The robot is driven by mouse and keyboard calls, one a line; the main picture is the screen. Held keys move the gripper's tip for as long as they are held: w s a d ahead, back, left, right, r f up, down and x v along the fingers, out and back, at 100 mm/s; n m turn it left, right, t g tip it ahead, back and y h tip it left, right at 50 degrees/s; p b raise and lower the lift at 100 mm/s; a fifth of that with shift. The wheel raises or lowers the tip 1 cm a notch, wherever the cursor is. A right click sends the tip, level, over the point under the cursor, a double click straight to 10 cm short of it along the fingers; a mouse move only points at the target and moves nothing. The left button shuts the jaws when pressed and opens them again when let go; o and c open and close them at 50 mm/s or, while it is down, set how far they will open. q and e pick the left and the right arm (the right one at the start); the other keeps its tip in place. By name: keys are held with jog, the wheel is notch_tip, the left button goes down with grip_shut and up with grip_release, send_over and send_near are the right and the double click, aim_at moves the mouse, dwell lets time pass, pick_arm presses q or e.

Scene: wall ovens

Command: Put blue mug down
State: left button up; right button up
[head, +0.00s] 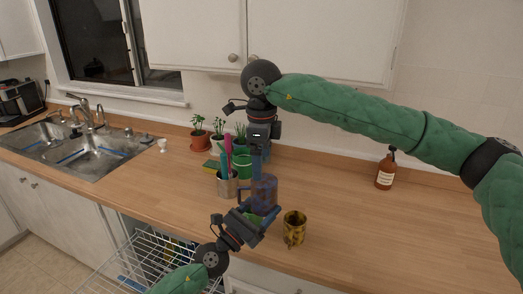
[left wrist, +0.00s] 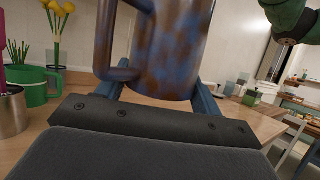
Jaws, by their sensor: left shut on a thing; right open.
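The blue mug (head: 264,191), mottled with brown, is upright over the front part of the wooden counter (head: 350,225). My left gripper (head: 256,212) is shut on it from the front. In the left wrist view the mug (left wrist: 172,45) fills the upper middle between the fingers, with its handle to the left. I cannot tell whether its base touches the counter. My right gripper (head: 261,152) is open, pointing down just behind and above the mug; its fingertips are partly hidden.
A yellow-brown mug (head: 294,226) stands close to the right. A soap bottle (head: 385,171) is at the right back. The counter's right side is clear.

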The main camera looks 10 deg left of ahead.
notch_tip(320, 180, down, 10)
jog(key=shift+r, duration=0.15)
dwell(0.3)
jog(key=c, duration=1.2)
pick_arm(q)
jog(key=o, duration=1.2)
pick_arm(e)
jog(key=shift+c, duration=0.2)
